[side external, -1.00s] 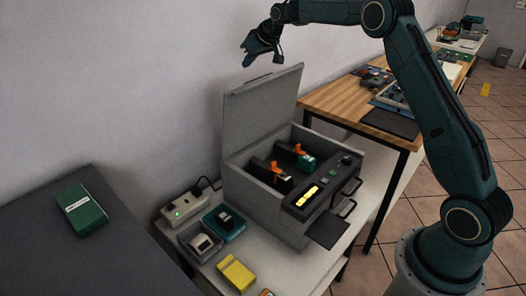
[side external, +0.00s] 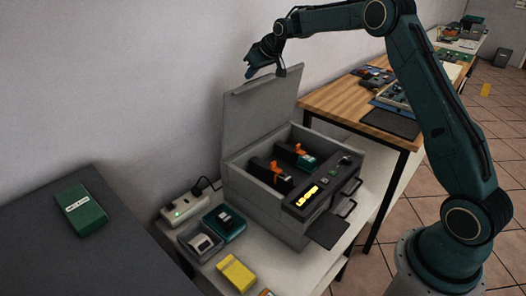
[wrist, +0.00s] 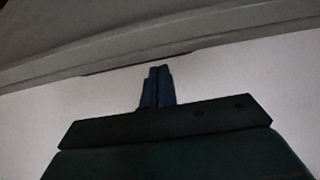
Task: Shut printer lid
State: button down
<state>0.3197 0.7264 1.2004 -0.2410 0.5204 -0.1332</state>
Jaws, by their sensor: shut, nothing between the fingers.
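The grey printer (side external: 300,228) stands on a white table with its body open. Its grey lid (side external: 262,108) is raised, standing nearly upright at the back near the wall. My gripper (side external: 249,73) is at the lid's top edge, near its upper left part, in the side view. In the wrist view the shut blue fingers (wrist: 157,88) show against the pale wall, with a grey edge of the lid (wrist: 130,60) across the top. Whether the fingers touch the lid, I cannot tell.
Inside the printer are cartridges with orange tabs (side external: 281,167). A power strip (side external: 184,207), small bins (side external: 201,241) and a yellow box (side external: 236,273) lie left and in front of it. A wooden bench (side external: 336,100) stands behind right. A dark table (side external: 120,250) is at left.

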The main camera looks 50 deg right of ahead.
jog(key=shift+s+f, duration=0.1)
jog(key=shift+s, duration=0.2)
jog(key=shift+s, duration=0.25)
dwell(0.4)
